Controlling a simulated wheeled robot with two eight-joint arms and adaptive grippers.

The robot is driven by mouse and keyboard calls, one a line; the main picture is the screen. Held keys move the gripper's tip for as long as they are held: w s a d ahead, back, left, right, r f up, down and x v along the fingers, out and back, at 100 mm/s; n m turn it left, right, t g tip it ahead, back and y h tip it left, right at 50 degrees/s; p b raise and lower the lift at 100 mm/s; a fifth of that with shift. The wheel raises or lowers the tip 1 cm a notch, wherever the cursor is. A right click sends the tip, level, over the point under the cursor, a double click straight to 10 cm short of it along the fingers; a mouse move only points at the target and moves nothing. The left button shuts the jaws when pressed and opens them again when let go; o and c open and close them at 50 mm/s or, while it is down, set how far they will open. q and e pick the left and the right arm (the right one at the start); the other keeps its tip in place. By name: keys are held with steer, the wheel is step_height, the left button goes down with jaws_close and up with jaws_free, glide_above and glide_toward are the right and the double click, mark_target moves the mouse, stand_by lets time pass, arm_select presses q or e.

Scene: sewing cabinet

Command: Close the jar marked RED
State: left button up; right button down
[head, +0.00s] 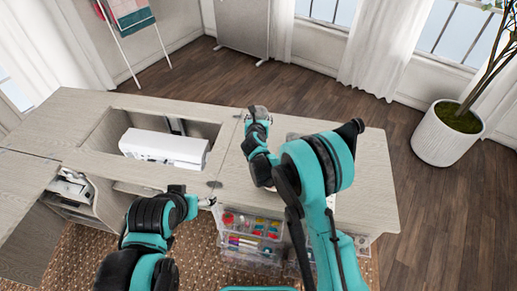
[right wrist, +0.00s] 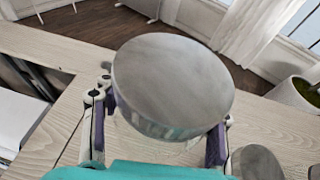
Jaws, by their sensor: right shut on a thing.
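A round grey metal lid-like top (right wrist: 172,82) fills the middle of the right wrist view. My right gripper (right wrist: 168,135) is shut on its side, with a purple-padded finger on each side. What lies under the top is hidden, so I cannot tell whether it is a loose lid or sits on a jar. A second round grey top (right wrist: 257,163) shows at the lower right. No RED marking is readable. In the head view my right gripper (head: 258,113) is over the cabinet top, mostly hidden by its own arm. My left gripper (head: 208,203) is at the cabinet's front edge; its jaws are too small to read.
The wooden cabinet (head: 365,190) has an open well with a white sewing machine (head: 165,148). Clear drawers (head: 250,226) with coloured items stand below the front edge. The cabinet top right of my right arm is clear. A potted plant (head: 447,133) stands at the right.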

steer(key=shift+f+b, duration=1.15)
steer(key=shift+f, duration=1.95)
steer(key=shift+f+b, duration=0.7)
steer(key=shift+f, duration=1.15)
steer(key=shift+f, duration=0.1)
steer(key=c, duration=1.1)
jaws_free()
steer(key=shift+f, duration=0.15)
steer(key=o, duration=0.6)
